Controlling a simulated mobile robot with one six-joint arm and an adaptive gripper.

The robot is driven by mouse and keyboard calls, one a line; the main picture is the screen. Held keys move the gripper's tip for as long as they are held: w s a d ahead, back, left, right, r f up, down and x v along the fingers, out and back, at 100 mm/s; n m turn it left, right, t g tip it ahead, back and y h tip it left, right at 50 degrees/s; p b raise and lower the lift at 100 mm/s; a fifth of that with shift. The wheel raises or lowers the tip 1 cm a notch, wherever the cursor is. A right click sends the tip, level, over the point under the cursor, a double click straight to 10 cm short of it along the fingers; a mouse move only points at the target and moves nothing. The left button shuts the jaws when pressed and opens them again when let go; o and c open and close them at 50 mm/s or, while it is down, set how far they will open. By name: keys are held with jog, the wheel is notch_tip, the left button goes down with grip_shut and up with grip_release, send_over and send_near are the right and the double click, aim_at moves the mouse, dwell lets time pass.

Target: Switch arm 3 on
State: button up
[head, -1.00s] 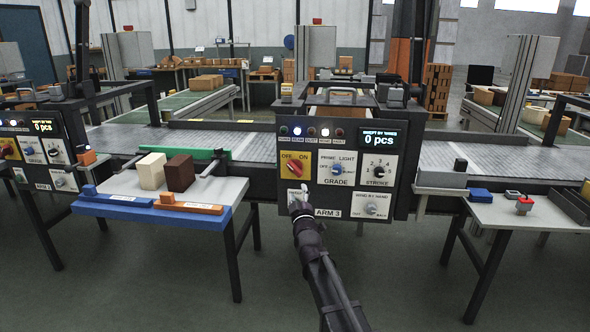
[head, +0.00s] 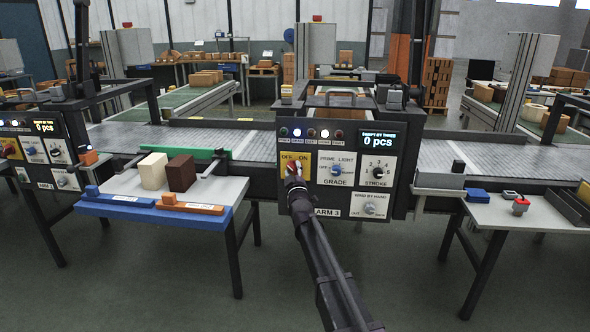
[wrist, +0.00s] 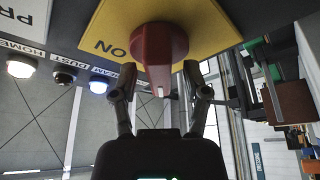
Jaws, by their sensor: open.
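The ARM 3 control panel (head: 345,185) stands in the middle of the head view. Its yellow OFF/ON plate (head: 304,161) carries a red rotary switch, largely hidden there by my gripper (head: 293,176). In the wrist view the red switch (wrist: 158,50) stands out from the yellow plate (wrist: 105,32), with the word ON showing upside down beside it. My gripper (wrist: 161,88) is open, with one fingertip on each side of the switch's handle. I cannot tell whether either finger touches it.
The GRADE knob (head: 337,170), STROKE knob (head: 378,172) and WIND BY HAND knob (head: 369,208) are close by on the panel. A blue lamp (head: 297,132) and a white lamp (head: 325,134) are lit above. A side table (head: 215,185) holds blocks at the left.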

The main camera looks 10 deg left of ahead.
jog(key=shift+c, duration=0.2)
grip_shut()
jog(key=shift+d, duration=0.1)
jog(key=shift+w, duration=0.1)
